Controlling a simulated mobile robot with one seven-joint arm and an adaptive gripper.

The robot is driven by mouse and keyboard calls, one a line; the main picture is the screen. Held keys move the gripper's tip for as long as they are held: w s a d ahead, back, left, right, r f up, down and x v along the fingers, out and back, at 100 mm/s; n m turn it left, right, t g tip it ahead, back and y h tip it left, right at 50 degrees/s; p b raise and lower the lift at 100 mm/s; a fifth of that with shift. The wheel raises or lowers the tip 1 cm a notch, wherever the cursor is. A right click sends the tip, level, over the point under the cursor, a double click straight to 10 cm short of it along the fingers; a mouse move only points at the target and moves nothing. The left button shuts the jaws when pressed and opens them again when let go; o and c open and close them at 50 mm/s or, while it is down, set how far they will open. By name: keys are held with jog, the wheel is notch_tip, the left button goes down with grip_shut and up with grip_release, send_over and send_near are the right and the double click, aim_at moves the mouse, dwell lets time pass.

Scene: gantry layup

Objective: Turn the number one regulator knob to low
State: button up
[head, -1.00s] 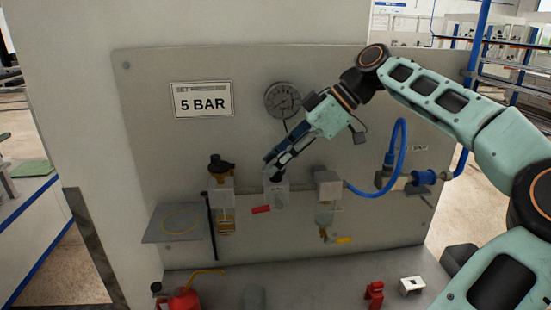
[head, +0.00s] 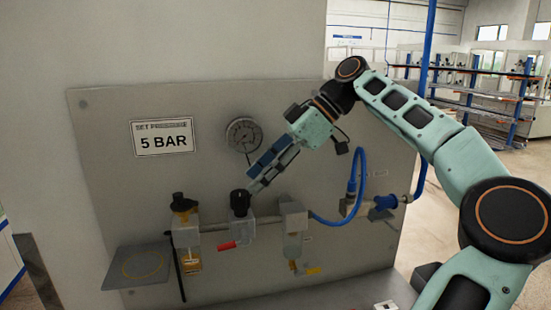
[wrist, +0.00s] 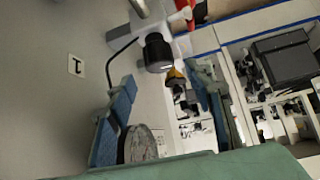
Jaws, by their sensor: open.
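A black regulator knob (head: 240,202) sits on top of a clear-bodied unit (head: 241,230) on the grey panel, below the round gauge (head: 243,134). A second unit to its left has a black and yellow top (head: 183,203).
A "5 BAR" sign (head: 163,140) is at the panel's upper left. A third unit (head: 294,220) stands right of the middle one, with a blue hose (head: 356,195) looping right. A small shelf (head: 143,266) sticks out at lower left.

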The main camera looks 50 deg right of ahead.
jog(key=v, duration=0.6)
dwell(0.3)
